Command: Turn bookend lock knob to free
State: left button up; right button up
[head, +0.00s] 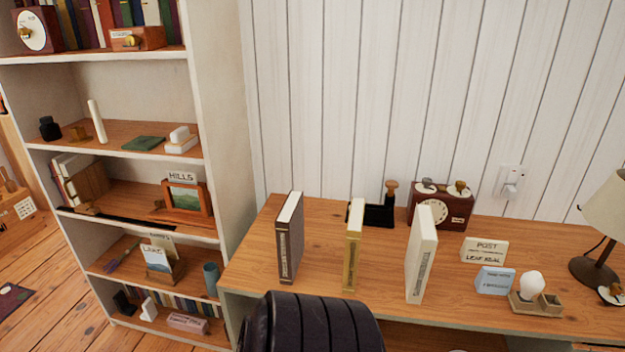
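A wooden block like a bookend (91,182) stands against a few pale books (66,178) at the left of the middle shelf. A small brown knob-like piece (88,208) sits at its foot, beside a dark track (125,219) along the shelf's front. It is too small to tell which way the knob is turned. On the top shelf, a wooden box (138,38) with a small label and a brass knob (130,40) stands in front of a row of books; I cannot read its label. Neither of my grippers is in view.
A framed picture marked HILLS (184,195) stands right of the bookend. The desk (320,230) to the right holds three upright books, a wooden clock box (440,205), cards and a lamp (598,235). Floor (60,290) shows at left.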

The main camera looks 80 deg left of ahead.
aim_at(89, 202)
jog(key=u, duration=2.4)
